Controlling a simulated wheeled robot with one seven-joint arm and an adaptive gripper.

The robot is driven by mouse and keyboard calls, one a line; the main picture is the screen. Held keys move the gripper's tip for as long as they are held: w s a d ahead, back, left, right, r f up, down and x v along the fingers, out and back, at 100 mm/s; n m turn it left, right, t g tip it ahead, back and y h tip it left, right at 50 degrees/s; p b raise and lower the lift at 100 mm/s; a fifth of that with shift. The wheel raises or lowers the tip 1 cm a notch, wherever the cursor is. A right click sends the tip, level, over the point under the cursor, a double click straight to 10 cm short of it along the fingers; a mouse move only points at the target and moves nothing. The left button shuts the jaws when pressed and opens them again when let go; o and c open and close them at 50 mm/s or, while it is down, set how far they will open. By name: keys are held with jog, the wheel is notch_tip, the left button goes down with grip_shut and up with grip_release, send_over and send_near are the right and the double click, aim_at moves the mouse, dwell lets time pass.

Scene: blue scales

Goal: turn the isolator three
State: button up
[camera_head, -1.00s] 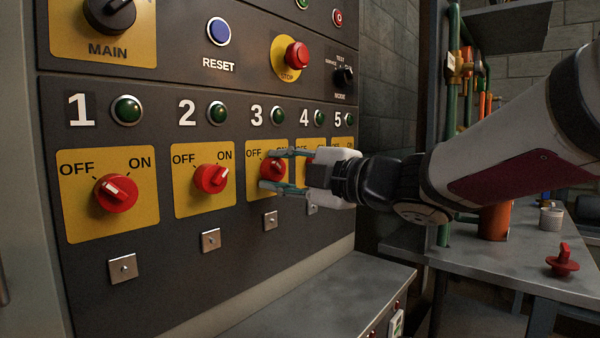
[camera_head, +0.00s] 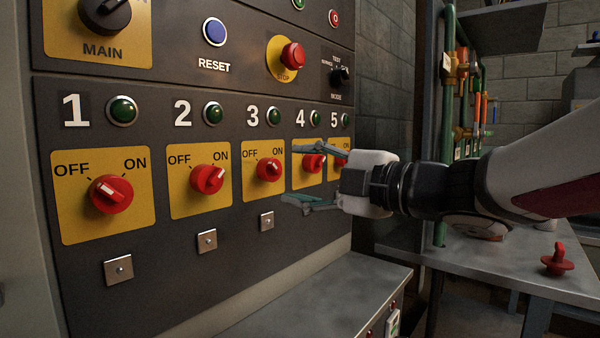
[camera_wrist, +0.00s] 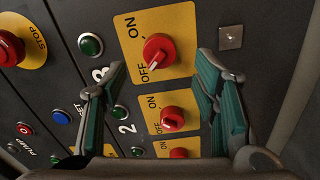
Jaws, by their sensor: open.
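Isolator three is a red rotary knob (camera_head: 269,168) on a yellow OFF/ON plate, under the number 3 and a green lamp. In the wrist view the same knob (camera_wrist: 159,50) shows whole, its white mark on the side toward OFF. My gripper (camera_head: 290,174) is open and empty, with green-padded fingers apart. In the head view it is right of knob three, its fingers above and below in front of plate four. In the wrist view, my gripper (camera_wrist: 160,72) has its fingertips on either side of plate three, with nothing between them touching.
Knobs one (camera_head: 110,194), two (camera_head: 207,179) and four (camera_head: 313,163) sit in the same row; knob five is partly behind my gripper. A red stop button (camera_head: 292,56) is above. A grey ledge (camera_head: 335,290) juts out below. A workbench with a loose red knob (camera_head: 557,262) stands at right.

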jog(key=v, duration=0.6)
